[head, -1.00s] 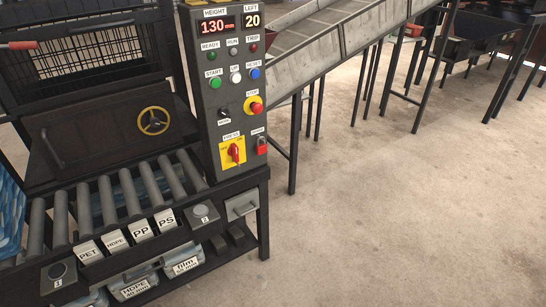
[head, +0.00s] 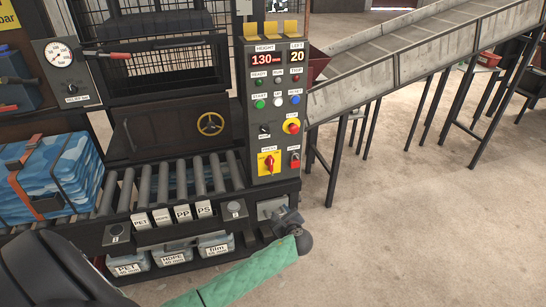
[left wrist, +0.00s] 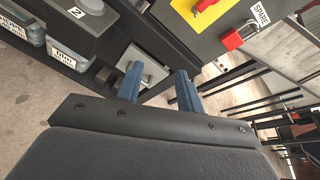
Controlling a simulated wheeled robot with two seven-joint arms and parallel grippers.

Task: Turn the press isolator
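The press isolator (head: 268,164) is a red rotary handle on a yellow plate, low on the dark control panel in the head view. The handle looks roughly upright. Part of the yellow plate and red handle shows at the top of the left wrist view (left wrist: 203,10). My left gripper (head: 287,220) is below the isolator, in front of the frame's lower right corner. In the left wrist view its two blue fingers (left wrist: 160,88) stand apart with nothing clearly held between them. My right gripper is not in view.
A red padlock (head: 295,160) hangs right of the isolator, under a SPARE label in the wrist view. Rollers (head: 180,182) lie left, a conveyor (head: 420,50) behind. Floor at right (head: 430,220) is clear.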

